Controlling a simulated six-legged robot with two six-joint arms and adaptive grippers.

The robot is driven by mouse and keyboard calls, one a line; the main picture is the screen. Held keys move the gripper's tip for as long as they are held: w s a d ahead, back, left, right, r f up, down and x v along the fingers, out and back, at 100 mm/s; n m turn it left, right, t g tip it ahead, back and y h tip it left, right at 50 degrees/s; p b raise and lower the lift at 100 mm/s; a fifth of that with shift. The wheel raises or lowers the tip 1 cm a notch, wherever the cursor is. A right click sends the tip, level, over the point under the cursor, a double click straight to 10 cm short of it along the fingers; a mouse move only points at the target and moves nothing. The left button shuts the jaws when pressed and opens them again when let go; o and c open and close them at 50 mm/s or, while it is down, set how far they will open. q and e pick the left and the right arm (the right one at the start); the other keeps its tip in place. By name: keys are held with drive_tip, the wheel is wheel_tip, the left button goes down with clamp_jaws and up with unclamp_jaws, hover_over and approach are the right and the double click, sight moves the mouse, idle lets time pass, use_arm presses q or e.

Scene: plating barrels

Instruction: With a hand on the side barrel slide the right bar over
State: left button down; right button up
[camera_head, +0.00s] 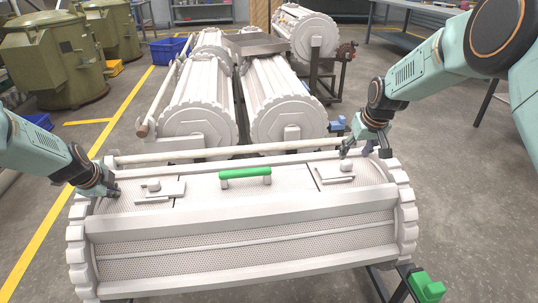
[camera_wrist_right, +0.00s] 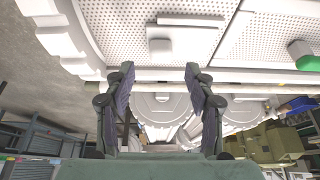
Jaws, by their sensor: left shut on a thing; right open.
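The white side barrel (camera_head: 245,228) lies across the front of the head view, with toothed end rims and a perforated body. The right bar (camera_head: 337,175), a small flat plate with a knob, lies on the right part of its lid. It also shows in the right wrist view (camera_wrist_right: 190,21), its knob (camera_wrist_right: 160,48) beyond the fingertips. My right gripper (camera_head: 364,151) is open and empty just behind the right bar; its spread fingers show in the wrist view (camera_wrist_right: 160,70). My left gripper (camera_head: 107,190) is shut at the barrel's left end; its fingertips are hard to make out.
A green handle (camera_head: 246,173) sits mid-lid, and a left bar (camera_head: 160,191) lies left of it. A pale rod (camera_head: 220,155) runs behind the lid. More white barrels (camera_head: 272,92) stand behind. A green block (camera_head: 427,287) juts out at front right. Open floor lies right.

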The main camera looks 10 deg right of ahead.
sight(349, 162)
drive_tip(key=shift+x, duration=3.1)
drive_tip(key=shift+c, duration=0.3)
clamp_jaws()
